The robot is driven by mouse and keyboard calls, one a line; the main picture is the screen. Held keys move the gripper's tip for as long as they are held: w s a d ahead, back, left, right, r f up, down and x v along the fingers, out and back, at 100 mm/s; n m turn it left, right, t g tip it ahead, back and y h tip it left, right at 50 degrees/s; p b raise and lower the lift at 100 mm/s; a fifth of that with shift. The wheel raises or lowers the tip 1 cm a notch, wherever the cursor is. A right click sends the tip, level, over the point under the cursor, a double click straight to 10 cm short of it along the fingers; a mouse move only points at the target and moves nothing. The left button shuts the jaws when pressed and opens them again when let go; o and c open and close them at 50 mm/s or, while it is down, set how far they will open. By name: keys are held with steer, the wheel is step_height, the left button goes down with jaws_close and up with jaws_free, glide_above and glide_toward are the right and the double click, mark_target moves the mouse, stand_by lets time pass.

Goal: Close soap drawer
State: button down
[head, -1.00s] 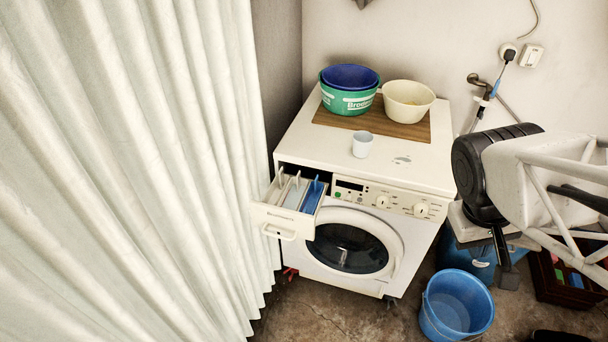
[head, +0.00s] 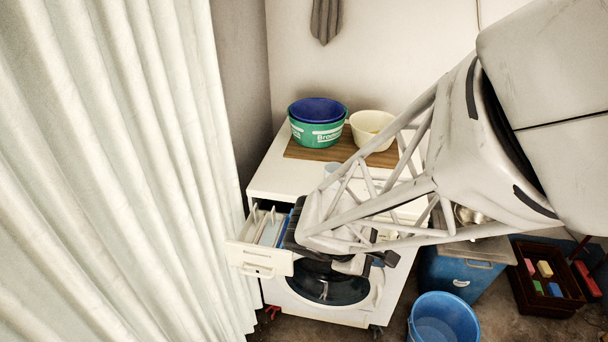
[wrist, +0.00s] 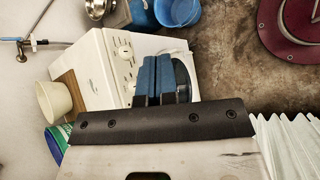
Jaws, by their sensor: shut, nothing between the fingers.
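The soap drawer (head: 258,260) is pulled out at the upper left of the white washing machine (head: 392,306) in the head view. Its white front is well forward of the machine, and pale and blue compartments show behind it. My gripper (head: 388,259) is in front of the machine, right of the drawer, pointing rightward. Its wrist overlaps the drawer's right side in the picture; I cannot tell whether they touch. In the wrist view my gripper's two blue-and-black fingers (wrist: 153,68) are together and empty, before the round door. I cannot make out the drawer there.
A pale curtain (head: 120,180) hangs close to the drawer's left. Green and blue tubs (head: 318,122) and a cream bowl (head: 371,128) stand on the machine. A blue bucket (head: 444,320) and a dark red crate (head: 545,283) are on the floor at right.

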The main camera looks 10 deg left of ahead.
mark_target(271, 234)
steer(key=a+f+n+t+y, duration=0.1)
steer(key=a+f+n+t, duration=0.4)
steer(key=a, duration=0.4)
steer(key=a+f+n+t, duration=0.3)
steer(key=a+f+n, duration=0.3)
steer(key=a, duration=0.3)
steer(key=s+a+f+n+t+y, duration=0.4)
steer(key=s+a+f+n+y, duration=0.4)
steer(key=a, duration=0.5)
step_height(271, 234, down, 3)
steer(key=shift+s+a+r+n, duration=0.1)
steer(key=shift+s+a+n, duration=0.1)
steer(key=shift+s+n, duration=0.85)
steer(key=shift+w, duration=0.4)
steer(key=x, duration=1.3)
steer(key=shift+w, duration=0.35)
steer(key=shift+w, duration=0.1)
steer(key=r+x, duration=0.1)
steer(key=x, duration=0.5)
steer(key=r+x, duration=0.1)
steer(key=x, duration=0.5)
steer(key=r+x, duration=0.2)
steer(key=x, duration=0.4)
steer(key=shift+x, duration=0.8)
steer(key=shift+w, duration=0.25)
